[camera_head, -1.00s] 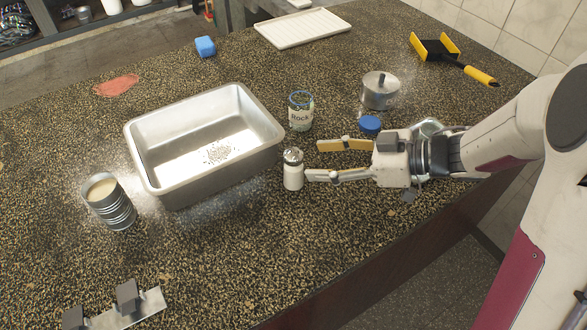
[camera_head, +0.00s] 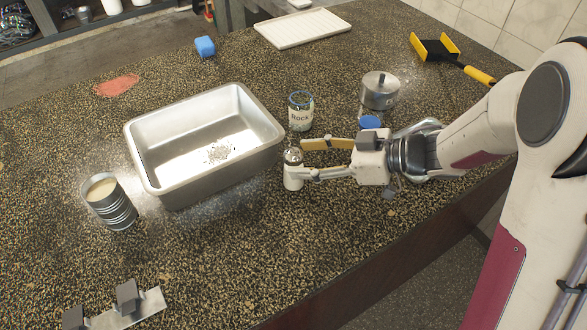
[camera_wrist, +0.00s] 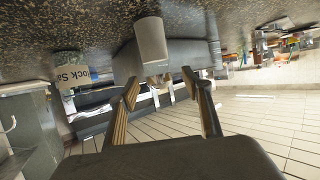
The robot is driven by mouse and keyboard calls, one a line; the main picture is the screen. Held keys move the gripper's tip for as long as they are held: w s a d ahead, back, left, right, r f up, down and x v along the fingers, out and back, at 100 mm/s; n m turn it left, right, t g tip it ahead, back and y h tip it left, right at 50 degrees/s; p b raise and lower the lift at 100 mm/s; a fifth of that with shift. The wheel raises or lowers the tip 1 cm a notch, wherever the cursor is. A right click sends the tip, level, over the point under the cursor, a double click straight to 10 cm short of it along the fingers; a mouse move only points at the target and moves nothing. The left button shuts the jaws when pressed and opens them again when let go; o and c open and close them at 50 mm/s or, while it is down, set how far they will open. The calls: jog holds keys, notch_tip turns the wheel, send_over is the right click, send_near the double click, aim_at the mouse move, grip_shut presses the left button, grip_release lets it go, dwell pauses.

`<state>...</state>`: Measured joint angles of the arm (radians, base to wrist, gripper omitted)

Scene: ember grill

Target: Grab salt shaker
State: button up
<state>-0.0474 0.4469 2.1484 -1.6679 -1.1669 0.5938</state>
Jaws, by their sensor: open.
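The salt shaker (camera_head: 292,178), white with a silver top, stands upright on the counter just right of the metal pan. My gripper (camera_head: 303,159) is open and low at its right side, fingers pointing left. The nearer fingertip overlaps the shaker's right edge in the head view; I cannot tell whether it touches. In the wrist view, which is upside down, the shaker (camera_wrist: 150,42) appears ahead of the open fingers (camera_wrist: 160,82), between their lines and apart from the tips.
A rock salt jar (camera_head: 300,120) stands close behind my gripper. A lidded metal pot (camera_head: 380,95) and a blue lid (camera_head: 370,122) are behind my wrist. An open can (camera_head: 117,212) stands left.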

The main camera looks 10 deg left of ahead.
aim_at(293, 157)
jog(key=shift+x, duration=1.85)
jog(key=shift+w+r, duration=0.1)
jog(key=shift+w, duration=0.05)
jog(key=c, duration=1.4)
